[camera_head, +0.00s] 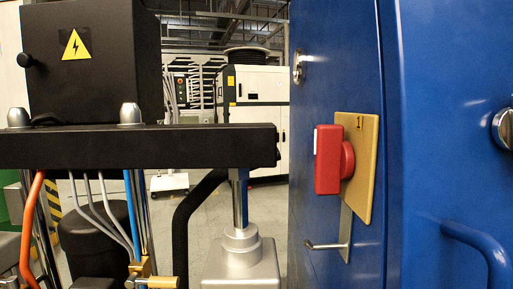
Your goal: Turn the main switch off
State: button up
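The main switch (329,160) is a red rotary knob with a block-shaped handle and a white mark near its upper left edge. It sits on a yellow plate (366,150) marked "1", fixed to the side of a blue cabinet (335,75). I see it at a steep angle, and the handle's long side looks upright. I cannot read any on or off marking. No gripper fingers show in this view, and nothing touches the switch.
A metal handle (345,235) sticks out below the switch. At left stands a machine with a black crossbar (130,147), a black box (85,60) with a warning sign, and hoses. At right are a round lock (504,128) and a blue door handle (480,245).

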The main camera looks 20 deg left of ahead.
aim_at(335, 161)
jog(key=i, duration=0.15)
jog(key=k+l, duration=0.85)
jog(key=l, duration=0.15)
